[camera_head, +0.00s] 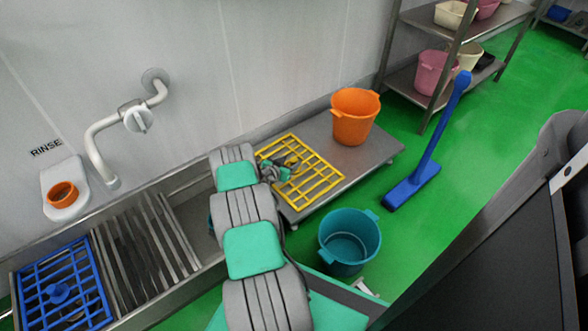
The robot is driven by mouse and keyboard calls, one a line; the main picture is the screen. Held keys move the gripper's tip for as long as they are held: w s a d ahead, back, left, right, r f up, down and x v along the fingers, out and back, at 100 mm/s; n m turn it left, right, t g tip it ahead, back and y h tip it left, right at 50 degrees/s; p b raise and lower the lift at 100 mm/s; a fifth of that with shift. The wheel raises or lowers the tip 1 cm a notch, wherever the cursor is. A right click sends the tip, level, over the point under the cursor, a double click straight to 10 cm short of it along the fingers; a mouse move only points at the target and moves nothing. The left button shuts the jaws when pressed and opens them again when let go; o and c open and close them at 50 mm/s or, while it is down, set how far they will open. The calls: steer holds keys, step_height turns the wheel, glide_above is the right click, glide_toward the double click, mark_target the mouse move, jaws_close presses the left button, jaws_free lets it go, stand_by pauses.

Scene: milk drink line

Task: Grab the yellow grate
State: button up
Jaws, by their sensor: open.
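The yellow grate (325,187) lies flat on a low metal platform (368,166), left of an orange bucket. My arm reaches across the middle of the picture. My gripper (293,164) is over the grate's left part, near its upper left bars. The gripper is open, with no bar clearly between its fingers. My arm and gripper hide part of the grate's left side. I cannot tell whether the fingers touch the bars.
The orange bucket (355,117) stands behind the grate on the platform. A teal bucket (349,242) and a blue broom (430,150) are on the green floor. A blue grate (62,285) lies in the trough at left. A shelf (412,86) with tubs stands at the back.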

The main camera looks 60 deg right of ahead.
steer(key=b+x, duration=0.2)
steer(key=x, duration=0.2)
steer(key=f+b+x, duration=0.1)
steer(key=b+x, duration=0.2)
steer(key=shift+w+d+f, duration=0.1)
steer(key=shift+f, duration=0.05)
steer(key=shift+d+r, duration=0.1)
steer(key=shift+r, duration=0.1)
jaws_close()
stand_by(0.9)
steer(key=shift+r, duration=0.1)
